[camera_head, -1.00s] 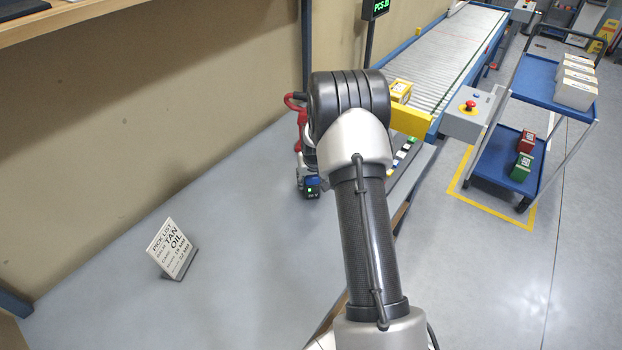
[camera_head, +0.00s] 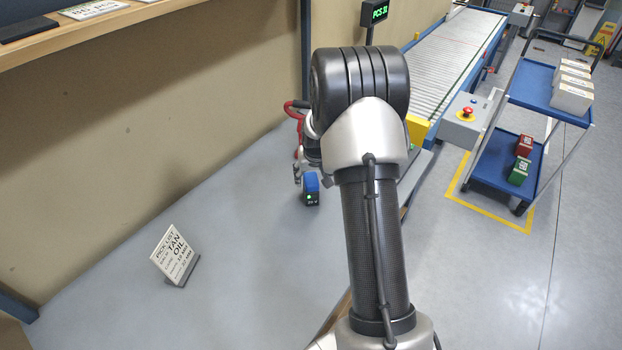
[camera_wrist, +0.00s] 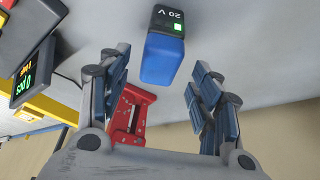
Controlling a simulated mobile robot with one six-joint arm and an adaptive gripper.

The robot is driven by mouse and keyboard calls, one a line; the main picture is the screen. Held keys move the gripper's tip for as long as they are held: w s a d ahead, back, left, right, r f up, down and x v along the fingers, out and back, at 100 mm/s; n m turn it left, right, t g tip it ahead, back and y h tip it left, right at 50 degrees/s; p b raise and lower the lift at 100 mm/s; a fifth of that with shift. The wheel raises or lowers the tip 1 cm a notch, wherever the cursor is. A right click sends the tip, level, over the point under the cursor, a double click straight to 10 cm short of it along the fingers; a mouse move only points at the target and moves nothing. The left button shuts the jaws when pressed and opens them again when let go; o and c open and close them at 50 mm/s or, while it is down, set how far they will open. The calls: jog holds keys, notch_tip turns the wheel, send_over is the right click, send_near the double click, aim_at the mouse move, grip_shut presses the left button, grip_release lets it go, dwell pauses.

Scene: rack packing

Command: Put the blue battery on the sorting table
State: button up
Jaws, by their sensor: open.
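The blue battery (camera_head: 311,186), blue with a dark "20 V" end and a green light, stands on the grey table (camera_head: 230,230) in the head view. In the wrist view the battery (camera_wrist: 163,58) lies just beyond the fingertips, with clear gaps to both fingers. My gripper (camera_wrist: 153,78) is open and empty, its blue-grey padded fingers spread apart. In the head view my gripper (camera_head: 302,172) is mostly hidden behind my arm, close to the battery's upper left side.
A red item (camera_head: 294,109) is partly hidden behind my arm; red also shows between the fingers (camera_wrist: 132,113). A pick-list sign (camera_head: 174,254) stands on the left of the table. The conveyor (camera_head: 455,55) and blue cart (camera_head: 545,90) are at right. The table's middle is clear.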

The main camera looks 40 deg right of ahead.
jog(key=s+a+r+n, duration=0.1)
jog(key=s+a+r, duration=0.5)
jog(key=r, duration=0.4)
jog(key=s+a+r+n, duration=0.1)
jog(key=s+a+r, duration=0.3)
jog(key=a+r, duration=0.55)
jog(key=s+a+r+n+y, duration=0.1)
jog(key=s+a, duration=0.4)
jog(key=s, duration=0.6)
jog(key=s+a+r+n+y, duration=0.1)
jog(key=s+a+r, duration=0.3)
jog(key=s, duration=0.7)
jog(key=shift+a+r+n+t+p, duration=0.25)
jog(key=shift+a+n, duration=0.35)
jog(key=shift+a, duration=0.55)
